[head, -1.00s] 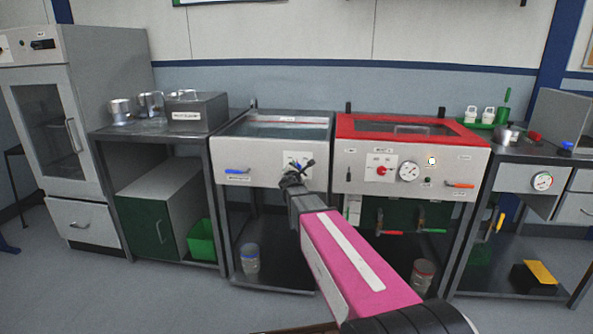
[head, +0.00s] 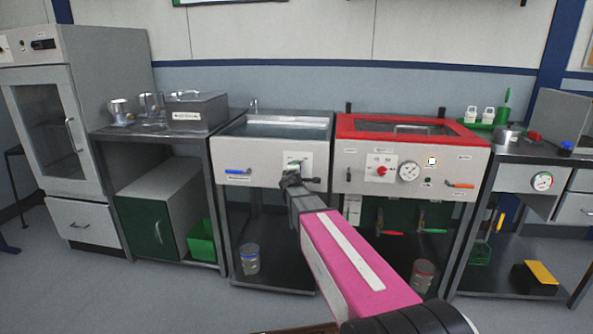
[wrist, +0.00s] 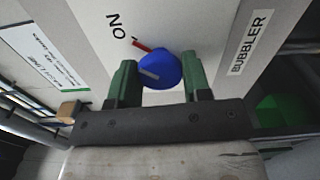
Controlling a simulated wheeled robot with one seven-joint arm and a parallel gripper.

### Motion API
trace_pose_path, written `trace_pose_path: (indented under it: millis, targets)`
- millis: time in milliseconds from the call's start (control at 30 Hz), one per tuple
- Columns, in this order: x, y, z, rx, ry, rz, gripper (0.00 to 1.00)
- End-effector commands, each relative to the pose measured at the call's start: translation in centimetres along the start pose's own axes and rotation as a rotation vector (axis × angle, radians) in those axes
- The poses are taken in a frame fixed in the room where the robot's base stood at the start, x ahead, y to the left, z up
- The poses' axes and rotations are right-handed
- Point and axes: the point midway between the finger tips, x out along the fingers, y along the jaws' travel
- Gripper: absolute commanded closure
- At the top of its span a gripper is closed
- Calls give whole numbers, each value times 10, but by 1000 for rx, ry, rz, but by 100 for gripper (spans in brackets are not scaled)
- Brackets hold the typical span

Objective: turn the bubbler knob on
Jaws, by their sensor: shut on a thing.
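The blue bubbler knob (wrist: 168,66) sits on a pale panel in the wrist view, beside a "BUBBLER" label (wrist: 251,42). A grey mark shows on the knob, and a red mark (wrist: 141,45) lies at its edge towards the upside-down "ON" lettering (wrist: 116,27). My gripper (wrist: 158,70) has its two green fingers on either side of the knob and is shut on it. In the head view my gripper (head: 291,179) is at the front of the middle water tank (head: 265,181), just below a small white plate (head: 297,160). The knob is hidden there by the gripper.
A blue-handled lever (head: 236,171) is left of my gripper on the same front. To the right, a red-rimmed tank (head: 345,128) carries a red knob (head: 381,170), a gauge (head: 409,171) and an orange-handled lever (head: 461,185). Open floor lies in front.

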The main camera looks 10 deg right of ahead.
Motion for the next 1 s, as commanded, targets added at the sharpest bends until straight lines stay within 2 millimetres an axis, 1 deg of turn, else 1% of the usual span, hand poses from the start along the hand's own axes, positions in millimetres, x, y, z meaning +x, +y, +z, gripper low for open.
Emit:
trace_pose_path:
  millis: [100, 300, 767, 800, 833, 867, 1000]
  targets:
    - [0, 0, 1, 48, -2, 0, 79]
    - [0, 0, 1, 91, -2, 0, 79]
    - [0, -1, 1, 103, -2, -1, 79]
    - [0, -1, 1, 103, -2, -1, 46]
    - [0, -1, 1, 103, -2, -1, 36]
    - [0, -1, 1, 103, -2, -1, 31]
    - [0, 0, 1, 101, -1, -1, 31]
